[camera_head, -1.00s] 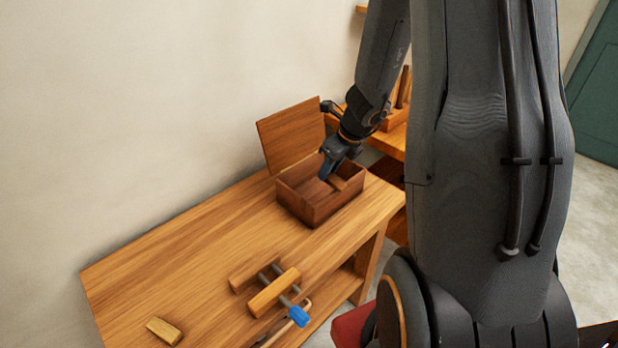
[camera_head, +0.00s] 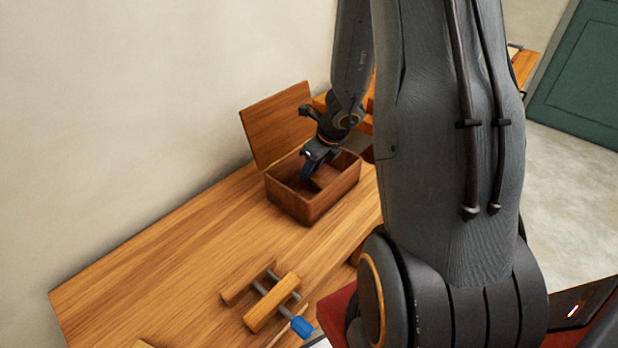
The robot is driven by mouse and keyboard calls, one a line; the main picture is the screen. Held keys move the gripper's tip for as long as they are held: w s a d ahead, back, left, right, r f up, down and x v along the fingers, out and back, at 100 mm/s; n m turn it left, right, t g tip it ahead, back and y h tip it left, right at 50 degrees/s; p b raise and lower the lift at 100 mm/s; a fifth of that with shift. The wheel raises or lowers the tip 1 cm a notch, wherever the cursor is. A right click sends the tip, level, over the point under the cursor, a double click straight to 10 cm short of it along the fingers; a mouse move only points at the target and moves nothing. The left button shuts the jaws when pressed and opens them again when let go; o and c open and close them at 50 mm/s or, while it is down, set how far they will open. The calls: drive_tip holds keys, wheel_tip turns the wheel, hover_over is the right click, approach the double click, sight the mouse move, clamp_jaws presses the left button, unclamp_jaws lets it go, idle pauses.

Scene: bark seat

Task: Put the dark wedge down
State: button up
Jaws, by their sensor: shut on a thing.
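My gripper (camera_head: 308,170) points down into the open wooden box (camera_head: 312,209) on the bench, its fingertips below the box's rim. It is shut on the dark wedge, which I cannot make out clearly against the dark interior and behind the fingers. A brown wooden piece (camera_head: 325,177) shows inside the box, just right of the fingers; I cannot tell whether it is part of the box. Whether the wedge touches the box floor is hidden.
The box's raised lid (camera_head: 276,122) stands behind it, near the wall. A wooden clamp (camera_head: 271,303) with a blue handle end (camera_head: 302,327) lies toward the bench's front. The bench top (camera_head: 170,265) is clear left of the box.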

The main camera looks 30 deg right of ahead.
sight(322, 183)
drive_tip(key=shift+f, duration=1.1)
drive_tip(key=shift+f+b, duration=0.15)
drive_tip(key=shift+b, duration=0.3)
drive_tip(key=o, duration=1)
drive_tip(key=p+v, duration=0.4)
drive_tip(key=v, duration=0.8)
drive_tip(key=s+a+r+n+g, duration=0.1)
drive_tip(key=s+a+n, duration=0.3)
drive_tip(key=n, duration=0.6)
drive_tip(key=s+a+r+n+g+h, duration=0.1)
drive_tip(key=s+a+r+n, duration=0.3)
drive_tip(key=n, duration=0.7)
drive_tip(key=s+a+r+n, duration=0.2)
drive_tip(key=s+a+n, duration=0.2)
drive_tip(key=a+n, duration=0.4)
drive_tip(key=shift+r+n+g+h, duration=0.15)
drive_tip(key=shift+n+g+h, duration=0.2)
drive_tip(key=shift+n, duration=1.15)
